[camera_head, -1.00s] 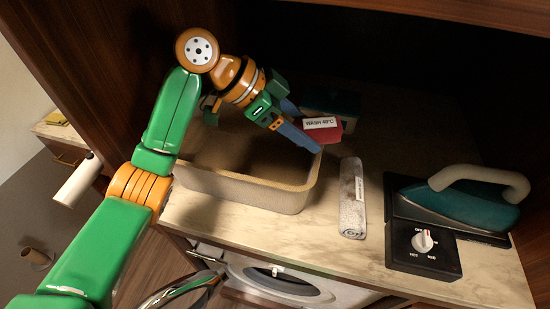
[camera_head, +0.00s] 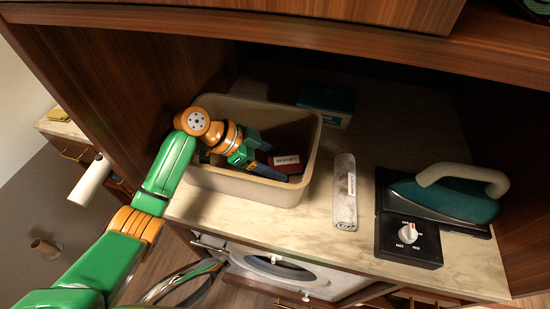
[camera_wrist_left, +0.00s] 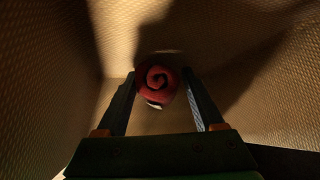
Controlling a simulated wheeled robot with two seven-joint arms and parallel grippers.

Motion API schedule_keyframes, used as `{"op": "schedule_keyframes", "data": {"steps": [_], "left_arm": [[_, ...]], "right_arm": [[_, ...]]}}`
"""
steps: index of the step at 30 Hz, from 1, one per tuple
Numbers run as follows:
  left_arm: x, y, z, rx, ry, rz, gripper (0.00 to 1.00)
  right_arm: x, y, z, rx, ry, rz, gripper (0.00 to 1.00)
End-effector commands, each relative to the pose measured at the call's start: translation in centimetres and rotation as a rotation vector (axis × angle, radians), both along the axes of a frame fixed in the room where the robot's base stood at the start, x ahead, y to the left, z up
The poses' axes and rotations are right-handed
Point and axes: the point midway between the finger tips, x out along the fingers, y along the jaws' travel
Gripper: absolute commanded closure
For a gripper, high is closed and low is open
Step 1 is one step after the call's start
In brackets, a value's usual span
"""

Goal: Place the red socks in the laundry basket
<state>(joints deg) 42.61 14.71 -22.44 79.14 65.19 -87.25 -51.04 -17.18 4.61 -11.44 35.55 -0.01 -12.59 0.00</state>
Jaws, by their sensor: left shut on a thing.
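The red socks (camera_head: 286,162), rolled up with a white "WASH 40°C" label, are between the fingers of my left gripper (camera_head: 270,168), which is shut on them. They are down inside the beige laundry basket (camera_head: 248,188), near its right side. In the left wrist view the rolled end of the socks (camera_wrist_left: 157,83) shows between the two fingertips (camera_wrist_left: 160,88), with the woven basket walls (camera_wrist_left: 45,70) around. I cannot tell whether the socks touch the basket floor. My right gripper is not in view.
Right of the basket, a grey rolled item (camera_head: 345,192) lies on the marble counter (camera_head: 300,228). A teal iron (camera_head: 445,198) rests on a black stand with a dial box (camera_head: 410,240). A teal box (camera_head: 327,100) stands behind. A washing machine (camera_head: 275,268) is below, a wooden shelf above.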

Motion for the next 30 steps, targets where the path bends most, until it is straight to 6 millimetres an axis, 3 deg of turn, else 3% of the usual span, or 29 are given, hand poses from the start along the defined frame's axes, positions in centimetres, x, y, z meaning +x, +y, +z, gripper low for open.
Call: {"op": "schedule_keyframes", "data": {"steps": [9,10,13,23,30], "left_arm": [[0.0,0.0,-0.5,-0.001,0.000,0.000,0.86],[0.0,0.0,-0.5,-0.001,0.000,0.000,0.28],[0.0,0.0,-0.4,-0.001,0.000,0.000,0.01],[0.0,0.0,0.4,-0.001,-0.002,0.000,0.01],[-0.6,3.6,3.4,0.001,-0.004,0.001,0.01]], "right_arm": [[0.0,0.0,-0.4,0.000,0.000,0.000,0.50],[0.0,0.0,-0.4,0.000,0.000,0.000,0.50],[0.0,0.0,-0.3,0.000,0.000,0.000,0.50],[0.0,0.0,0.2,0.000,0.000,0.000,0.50],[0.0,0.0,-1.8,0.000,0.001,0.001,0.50]]}}
